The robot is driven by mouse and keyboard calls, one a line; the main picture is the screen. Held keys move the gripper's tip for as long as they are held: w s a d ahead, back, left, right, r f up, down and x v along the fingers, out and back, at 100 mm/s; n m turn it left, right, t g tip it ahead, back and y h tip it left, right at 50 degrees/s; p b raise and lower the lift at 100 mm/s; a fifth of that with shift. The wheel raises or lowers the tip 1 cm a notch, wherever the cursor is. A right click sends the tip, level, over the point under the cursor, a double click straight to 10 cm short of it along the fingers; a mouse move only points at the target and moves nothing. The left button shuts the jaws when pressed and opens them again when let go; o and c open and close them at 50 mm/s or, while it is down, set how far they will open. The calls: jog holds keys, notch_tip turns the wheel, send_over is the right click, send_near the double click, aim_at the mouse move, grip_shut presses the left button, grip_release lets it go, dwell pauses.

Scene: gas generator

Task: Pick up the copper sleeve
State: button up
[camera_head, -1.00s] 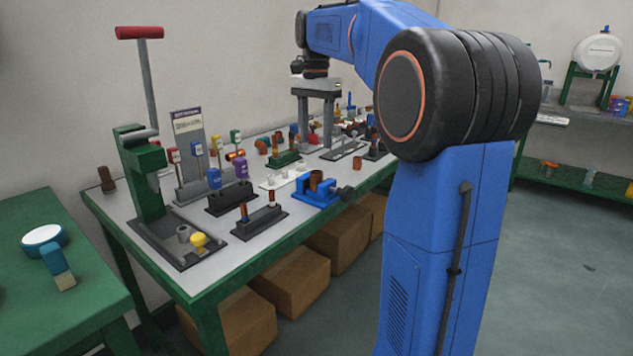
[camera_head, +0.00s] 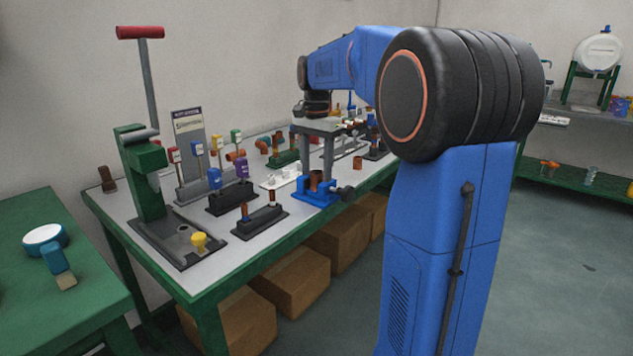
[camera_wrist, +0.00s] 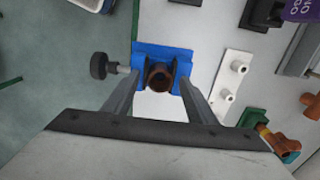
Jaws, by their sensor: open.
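The copper sleeve (camera_head: 316,180) appears as a reddish-brown upright hollow piece in a blue vise (camera_head: 318,195) at the table's front edge. The wrist view looks down on the sleeve (camera_wrist: 158,78) at top centre, with the blue vise (camera_wrist: 150,49) around it. My gripper (camera_wrist: 158,84) is open. Its two grey fingers point toward the vise, one on each side of the sleeve in that view. In the head view my gripper (camera_head: 318,165) is just above and behind the vise, and nothing is held. Contact with the sleeve cannot be told.
The vise has a black knob (camera_wrist: 99,66) on its side. A white block with pegs (camera_wrist: 231,82) stands beside it. Coloured fixtures, a dark stand with rods (camera_head: 260,220) and a green press (camera_head: 147,170) crowd the table (camera_head: 235,258). Open floor lies in front.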

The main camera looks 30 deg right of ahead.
jog(key=shift+c, duration=0.4)
jog(key=c, duration=1.1)
jog(key=shift+r, duration=0.15)
